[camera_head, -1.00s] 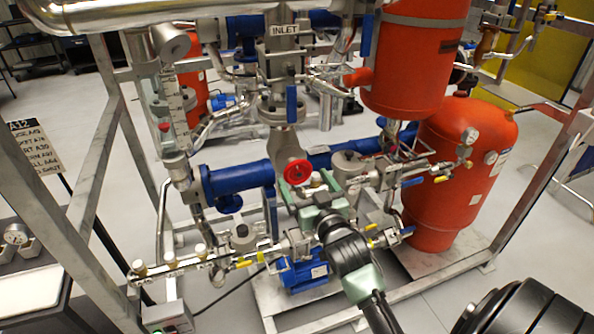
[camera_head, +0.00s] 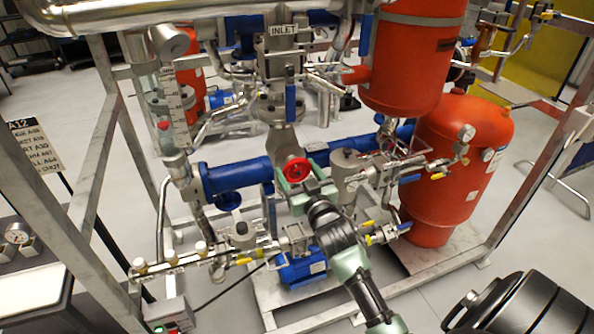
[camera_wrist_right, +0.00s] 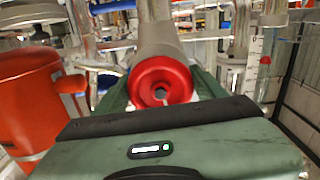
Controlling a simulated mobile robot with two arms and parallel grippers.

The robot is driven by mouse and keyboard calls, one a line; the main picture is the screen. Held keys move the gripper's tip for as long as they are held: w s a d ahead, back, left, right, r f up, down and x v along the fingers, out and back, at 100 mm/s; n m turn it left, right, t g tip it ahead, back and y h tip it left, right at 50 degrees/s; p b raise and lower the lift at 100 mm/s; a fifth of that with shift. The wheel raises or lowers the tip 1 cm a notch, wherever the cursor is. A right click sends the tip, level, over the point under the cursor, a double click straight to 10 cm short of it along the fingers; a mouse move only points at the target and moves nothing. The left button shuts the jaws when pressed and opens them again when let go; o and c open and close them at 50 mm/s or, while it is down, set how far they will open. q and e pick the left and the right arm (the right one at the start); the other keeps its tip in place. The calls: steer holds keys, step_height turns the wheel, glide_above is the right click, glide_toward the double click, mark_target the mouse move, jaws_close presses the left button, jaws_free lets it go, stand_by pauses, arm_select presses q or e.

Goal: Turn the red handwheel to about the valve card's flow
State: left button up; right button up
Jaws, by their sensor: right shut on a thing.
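The red handwheel (camera_head: 297,170) sits in the middle of the pipework, below the INLET label. In the right wrist view the handwheel (camera_wrist_right: 160,82) fills the space ahead of the gripper body, with its dark hub facing me. My right gripper (camera_head: 294,178) reaches it from below, its green fingers on either side of the rim. It is shut on the handwheel. A flow tube (camera_head: 173,97) with a scale and a red float stands at the left; its reading is too small to tell. No card labelled as the valve card can be made out. My left gripper is not in view.
A placard (camera_head: 31,146) with A12 and several lines stands at the left edge. Blue pipe (camera_head: 236,174), small valves with yellow handles and a red tank (camera_head: 457,165) crowd around the wheel. Grey frame posts (camera_head: 515,190) stand on both sides.

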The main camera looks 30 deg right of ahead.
steer(key=shift+r+n, duration=0.1)
steer(key=shift+n, duration=0.4)
steer(key=o, duration=1.4)
steer(key=shift+c, duration=0.2)
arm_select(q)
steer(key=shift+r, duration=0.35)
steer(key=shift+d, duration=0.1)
arm_select(e)
steer(key=shift+s, duration=0.1)
steer(key=shift+s+a+f, duration=0.1)
steer(key=shift+s+f, duration=0.15)
steer(key=shift+s, duration=0.1)
arm_select(q)
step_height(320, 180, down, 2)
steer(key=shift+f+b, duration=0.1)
steer(key=shift+b, duration=0.9)
arm_select(e)
steer(key=v, duration=0.7)
